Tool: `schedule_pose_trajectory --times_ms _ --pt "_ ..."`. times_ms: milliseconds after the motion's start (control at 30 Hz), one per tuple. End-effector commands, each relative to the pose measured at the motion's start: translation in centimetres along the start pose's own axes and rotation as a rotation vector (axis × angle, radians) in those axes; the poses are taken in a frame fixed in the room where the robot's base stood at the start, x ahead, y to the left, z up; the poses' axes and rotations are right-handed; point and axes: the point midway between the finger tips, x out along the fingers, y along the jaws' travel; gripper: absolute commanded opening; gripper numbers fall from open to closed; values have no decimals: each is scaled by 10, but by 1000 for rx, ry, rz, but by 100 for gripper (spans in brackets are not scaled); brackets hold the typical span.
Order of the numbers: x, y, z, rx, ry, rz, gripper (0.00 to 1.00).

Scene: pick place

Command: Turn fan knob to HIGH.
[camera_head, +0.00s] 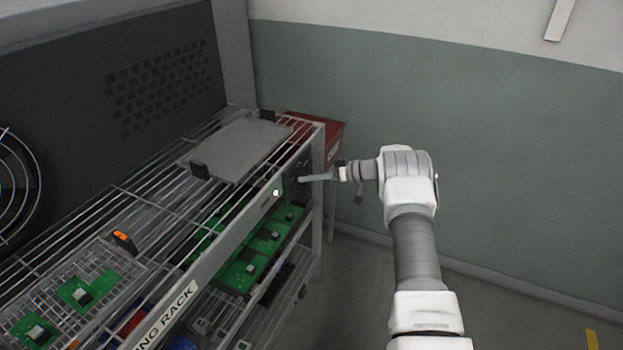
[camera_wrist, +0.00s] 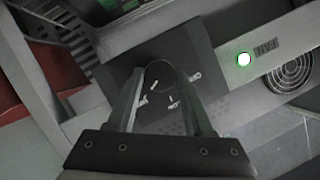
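The fan knob (camera_wrist: 163,74) is a dark round knob on a dark panel at the end of the rack in the wrist view. Small white marks and lettering lie around it, too small to read surely, so its setting cannot be told. My gripper (camera_wrist: 163,80) reaches toward the panel with its two fingers apart, one on each side of the knob. Whether the fingertips touch the knob is unclear. In the head view my gripper (camera_head: 305,178) is at the rack's right end, and the knob is hard to make out there.
A lit green-white light (camera_wrist: 244,59) sits beside the panel, also on the rack front (camera_head: 276,192). The wire rack (camera_head: 150,200) holds green circuit boards and a grey plate (camera_head: 240,148). A red bin (camera_head: 325,135) stands behind.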

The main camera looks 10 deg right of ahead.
Motion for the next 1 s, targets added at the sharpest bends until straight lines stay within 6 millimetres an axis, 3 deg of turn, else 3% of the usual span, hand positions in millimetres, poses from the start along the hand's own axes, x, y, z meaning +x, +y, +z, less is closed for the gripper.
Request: schedule_pose_trajectory --times_ms 33,133,433,567,767,1000 --pt "1 0 0 1 0 -1 61" --pt "0 0 0 0 0 -1 79" --pt "-1 0 0 -1 1 0 80" --pt "-10 0 -1 -1 1 1 80" --pt "-50 1 -1 -1 2 4 80" --pt "-110 1 -1 -1 1 4 80"
